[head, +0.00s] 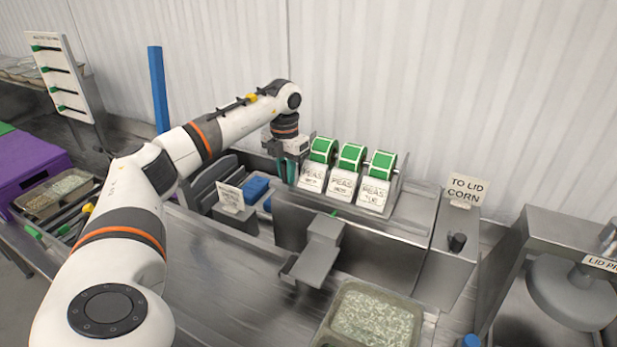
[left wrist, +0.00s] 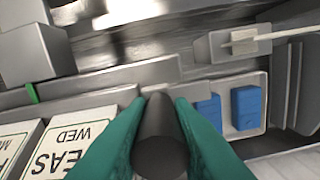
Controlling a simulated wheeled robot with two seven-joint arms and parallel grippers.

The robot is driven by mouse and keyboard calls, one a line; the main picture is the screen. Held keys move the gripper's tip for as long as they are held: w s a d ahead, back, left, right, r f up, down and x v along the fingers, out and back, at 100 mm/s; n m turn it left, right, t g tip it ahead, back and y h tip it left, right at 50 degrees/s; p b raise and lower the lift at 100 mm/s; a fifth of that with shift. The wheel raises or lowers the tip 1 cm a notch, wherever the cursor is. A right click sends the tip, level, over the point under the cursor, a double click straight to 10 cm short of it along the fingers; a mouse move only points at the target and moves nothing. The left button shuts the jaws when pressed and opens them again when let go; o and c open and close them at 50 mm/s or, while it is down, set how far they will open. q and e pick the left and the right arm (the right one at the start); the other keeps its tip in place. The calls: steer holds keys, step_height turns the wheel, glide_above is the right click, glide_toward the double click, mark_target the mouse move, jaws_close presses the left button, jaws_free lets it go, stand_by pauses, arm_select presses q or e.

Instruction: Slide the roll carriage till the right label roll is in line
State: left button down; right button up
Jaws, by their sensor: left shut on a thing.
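The roll carriage (head: 398,184) holds three green label rolls side by side: left (head: 323,150), middle (head: 351,157) and right (head: 382,165). Each has a white PEAS label hanging below it. The label nearest my gripper reads PEAS WED in the left wrist view (left wrist: 62,150); the other day words are too small or cut off. My left gripper (head: 291,172) is at the carriage's left end. Its teal fingers are shut on a dark round handle (left wrist: 160,148). The handle is hidden in the head view. My right gripper is out of view.
A small metal chute (head: 318,255) stands in front of the carriage, with a rice tray (head: 372,325) nearer. Blue blocks (head: 256,188) and a sign holder (head: 231,199) lie left of the carriage.

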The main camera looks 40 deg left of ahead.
arm_select(q)
steer(key=s+a, duration=0.2)
steer(key=a, duration=0.5)
steer(key=shift+s+a+r+p, duration=0.15)
steer(key=shift+a+p, duration=0.05)
steer(key=shift+p, duration=0.2)
steer(key=c, duration=1.5)
jaws_free()
steer(key=shift+c, duration=0.2)
steer(key=shift+o, duration=1.2)
steer(key=shift+a, duration=0.1)
steer(key=shift+s, duration=0.1)
